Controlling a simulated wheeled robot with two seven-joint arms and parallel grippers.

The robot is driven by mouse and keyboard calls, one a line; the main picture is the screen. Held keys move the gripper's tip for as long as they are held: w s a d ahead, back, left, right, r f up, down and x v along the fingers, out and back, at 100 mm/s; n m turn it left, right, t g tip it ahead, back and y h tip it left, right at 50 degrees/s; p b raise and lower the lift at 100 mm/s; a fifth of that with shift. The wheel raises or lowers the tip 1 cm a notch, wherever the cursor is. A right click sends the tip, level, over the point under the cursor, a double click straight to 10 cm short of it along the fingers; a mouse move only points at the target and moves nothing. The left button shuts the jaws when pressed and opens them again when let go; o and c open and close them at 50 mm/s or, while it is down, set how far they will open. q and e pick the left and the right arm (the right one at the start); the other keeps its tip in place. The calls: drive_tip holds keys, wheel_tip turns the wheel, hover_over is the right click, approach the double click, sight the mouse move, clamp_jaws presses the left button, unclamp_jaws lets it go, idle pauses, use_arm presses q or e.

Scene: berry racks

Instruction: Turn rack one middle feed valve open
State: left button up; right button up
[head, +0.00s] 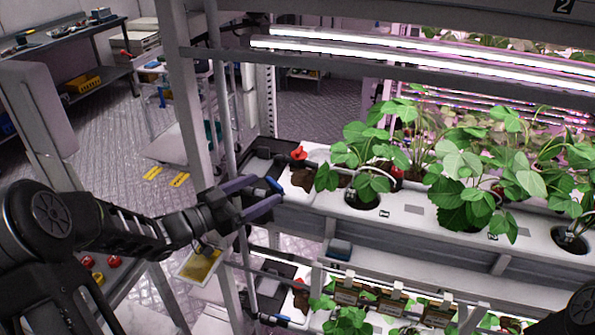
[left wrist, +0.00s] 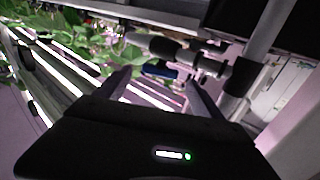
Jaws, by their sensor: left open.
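A blue valve handle (head: 274,184) is at the left end of the planted rack tier. In the left wrist view the blue handle (left wrist: 160,71) lies between my two fingers, below a dark pipe fitting (left wrist: 150,44). My left gripper (head: 268,191) is open, its fingertips close to either side of the handle. I cannot tell whether they touch it. A second blue handle (head: 282,318) shows on the tier below. My right gripper is not in view; only a dark part of my right arm shows at the lower right.
A red knob (head: 298,153) stands just behind the handle. A grey rack post (head: 187,100) and a thin pipe rise beside my left arm. Leafy plants (head: 460,165) fill the white trough (head: 410,212) to the right. A yellow card (head: 200,266) hangs below my gripper.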

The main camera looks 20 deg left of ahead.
sight(277, 182)
use_arm(q)
drive_tip(key=shift+w+d, duration=0.1)
drive_tip(key=shift+s, duration=0.2)
drive_tip(key=shift+w, duration=0.1)
drive_tip(key=p+x, duration=0.2)
drive_tip(key=x, duration=0.5)
drive_tip(key=shift+w+d, duration=0.2)
drive_tip(key=shift+w, duration=0.15)
drive_tip(key=shift+c, duration=0.6)
